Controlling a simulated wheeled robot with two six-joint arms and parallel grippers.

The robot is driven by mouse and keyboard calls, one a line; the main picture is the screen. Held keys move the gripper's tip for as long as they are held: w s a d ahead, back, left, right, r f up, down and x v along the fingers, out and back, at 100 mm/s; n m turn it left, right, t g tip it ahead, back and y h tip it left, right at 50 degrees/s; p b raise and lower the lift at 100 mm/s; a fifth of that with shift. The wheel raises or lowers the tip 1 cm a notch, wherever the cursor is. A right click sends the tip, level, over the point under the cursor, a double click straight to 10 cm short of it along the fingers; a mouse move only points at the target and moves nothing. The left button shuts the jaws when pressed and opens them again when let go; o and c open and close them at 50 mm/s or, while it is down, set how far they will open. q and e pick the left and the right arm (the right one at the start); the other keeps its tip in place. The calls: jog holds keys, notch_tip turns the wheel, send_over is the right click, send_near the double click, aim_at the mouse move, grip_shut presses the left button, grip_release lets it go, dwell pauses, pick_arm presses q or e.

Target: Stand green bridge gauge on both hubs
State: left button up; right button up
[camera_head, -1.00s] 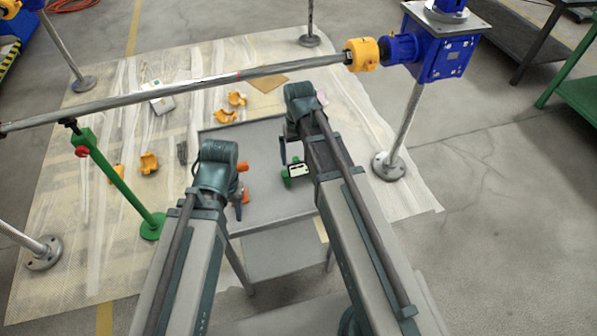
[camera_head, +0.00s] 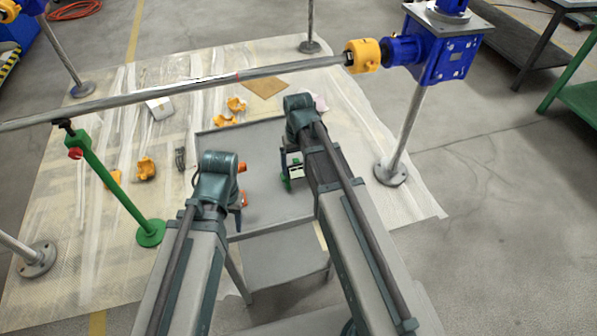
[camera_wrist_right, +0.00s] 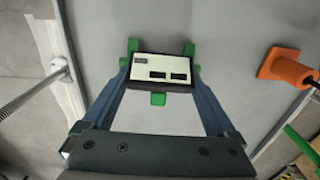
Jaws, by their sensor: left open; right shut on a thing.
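The green bridge gauge (camera_head: 295,172) has a pale face plate with dark windows and green feet. It shows in full in the right wrist view (camera_wrist_right: 160,70). My right gripper (camera_wrist_right: 160,80) is shut on it, one finger at each side, over the grey tray table (camera_head: 268,200). I cannot tell its height above the tray. The likely hubs are the yellow coupling (camera_head: 362,56) at the shaft's right end and the blue hub (camera_head: 402,50) of the gearbox beside it, up and right of the gauge. My left gripper (camera_head: 238,206) is open, its fingers mostly hidden behind its wrist.
The long shaft (camera_head: 200,88) crosses beyond the tray, propped by a green stand (camera_head: 120,190). A steel post (camera_head: 405,130) carries the gearbox. Yellow pieces (camera_head: 147,168) lie on the floor sheet.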

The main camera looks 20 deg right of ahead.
jog(key=c, duration=0.4)
jog(key=shift+o, duration=0.2)
pick_arm(q)
jog(key=shift+r, duration=0.25)
pick_arm(e)
jog(key=shift+r, duration=0.2)
